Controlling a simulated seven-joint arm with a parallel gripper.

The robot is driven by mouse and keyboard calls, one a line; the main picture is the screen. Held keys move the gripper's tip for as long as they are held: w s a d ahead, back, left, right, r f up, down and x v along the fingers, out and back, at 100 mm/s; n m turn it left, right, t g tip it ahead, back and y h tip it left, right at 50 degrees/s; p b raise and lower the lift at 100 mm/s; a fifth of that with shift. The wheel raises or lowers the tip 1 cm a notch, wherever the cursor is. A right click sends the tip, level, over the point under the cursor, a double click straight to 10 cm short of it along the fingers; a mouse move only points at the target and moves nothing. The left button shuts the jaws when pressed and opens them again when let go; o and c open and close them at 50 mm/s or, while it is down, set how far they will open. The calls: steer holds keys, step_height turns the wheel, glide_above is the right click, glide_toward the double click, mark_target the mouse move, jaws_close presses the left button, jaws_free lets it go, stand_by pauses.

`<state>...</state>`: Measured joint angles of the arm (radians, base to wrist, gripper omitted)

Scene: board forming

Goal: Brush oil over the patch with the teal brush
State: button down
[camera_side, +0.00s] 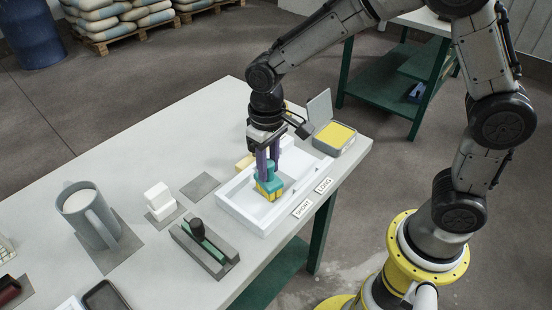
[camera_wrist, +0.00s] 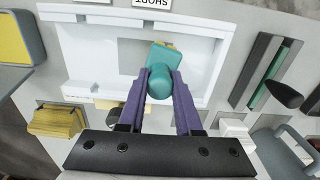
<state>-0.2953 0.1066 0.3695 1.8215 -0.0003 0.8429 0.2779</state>
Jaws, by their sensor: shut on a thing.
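The teal brush (camera_side: 267,185) with a yellow lower end is between the purple fingers of my gripper (camera_side: 268,162). My gripper is shut on its teal handle, which also shows in the wrist view (camera_wrist: 159,80). The brush is over the inside of the white tray (camera_side: 238,212); I cannot tell whether its yellow end touches the floor. A grey square patch (camera_wrist: 130,58) shows on the tray floor in the wrist view, partly covered by the brush.
An open grey tin with a yellow pad (camera_side: 335,134) stands beyond the tray. A yellow block (camera_wrist: 57,121) lies beside the tray. A grey holder with a green strip and black knob (camera_side: 204,246), white blocks (camera_side: 158,200) and a grey jug (camera_side: 88,214) stand to the left. SHORT and LONG labels lie along the front edge.

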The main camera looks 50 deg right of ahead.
steer(key=shift+a+r, duration=0.1)
steer(key=shift+a, duration=1.15)
steer(key=shift+w, duration=0.4)
steer(key=shift+w+d, duration=0.1)
steer(key=shift+d, duration=4.9)
steer(key=shift+a+r, duration=0.1)
steer(key=shift+a, duration=4.9)
step_height(320, 180, up, 7)
steer(key=shift+r, duration=0.2)
steer(key=shift+d, duration=0.1)
